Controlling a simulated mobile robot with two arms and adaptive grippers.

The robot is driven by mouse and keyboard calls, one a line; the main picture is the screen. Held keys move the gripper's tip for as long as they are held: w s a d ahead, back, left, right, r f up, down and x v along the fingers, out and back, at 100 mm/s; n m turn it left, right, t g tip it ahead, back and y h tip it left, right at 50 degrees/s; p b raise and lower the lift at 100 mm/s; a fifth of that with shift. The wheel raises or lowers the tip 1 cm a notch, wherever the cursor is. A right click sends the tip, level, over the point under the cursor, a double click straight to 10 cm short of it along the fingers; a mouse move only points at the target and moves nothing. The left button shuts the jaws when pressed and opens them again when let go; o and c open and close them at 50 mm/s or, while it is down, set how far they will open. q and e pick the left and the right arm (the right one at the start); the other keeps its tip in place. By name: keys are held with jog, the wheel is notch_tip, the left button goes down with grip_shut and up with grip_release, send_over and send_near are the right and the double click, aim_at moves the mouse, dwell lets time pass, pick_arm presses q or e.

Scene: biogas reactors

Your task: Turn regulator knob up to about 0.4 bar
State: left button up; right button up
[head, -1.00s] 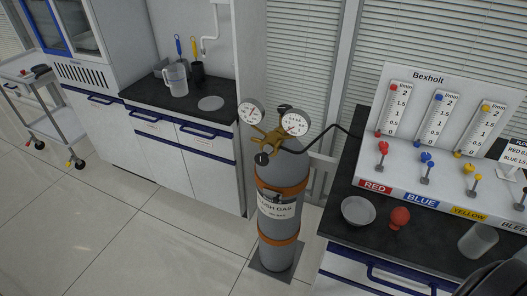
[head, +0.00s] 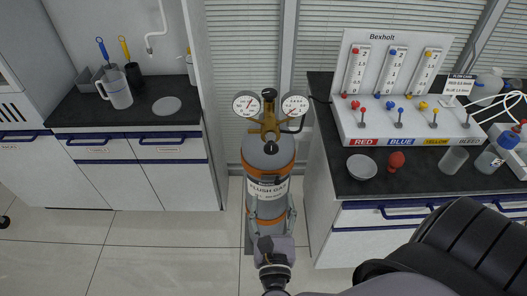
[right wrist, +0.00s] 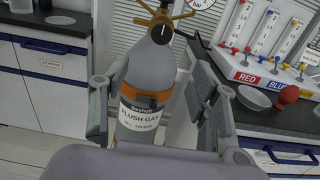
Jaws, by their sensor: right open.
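The grey flush gas cylinder (head: 268,205) stands upright with a brass regulator (head: 268,125) on top. The black regulator knob (head: 271,147) faces me at the front of the regulator; it also shows at the top of the right wrist view (right wrist: 162,34). A left gauge (head: 246,104) and a right gauge (head: 295,105) flank the regulator; their readings are too small to tell. My right gripper (head: 273,240) is in front of the cylinder's lower part, below the knob. In the right wrist view its open fingers (right wrist: 155,100) frame the cylinder, with nothing held. My left gripper is out of view.
A right bench (head: 340,180) carries a flow panel (head: 385,125) with levers, a bowl (head: 362,166) and a red bulb (head: 396,161). A left counter (head: 75,112) holds a jug (head: 117,91). The floor (head: 165,250) left of the cylinder is clear.

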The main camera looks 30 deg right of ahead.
aim_at(271, 151)
jog(key=p+x, duration=0.3)
jog(key=x, duration=1.3)
jog(key=shift+s+d, duration=0.1)
jog(key=shift+w+d+f, duration=0.1)
jog(key=shift+w+d, duration=0.2)
jog(key=shift+w, duration=0.3)
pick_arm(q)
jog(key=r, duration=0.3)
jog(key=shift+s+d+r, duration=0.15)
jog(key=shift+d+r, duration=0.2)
pick_arm(e)
jog(key=c, duration=1.1)
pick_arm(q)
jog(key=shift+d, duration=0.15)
pick_arm(e)
jog(key=shift+c, duration=0.2)
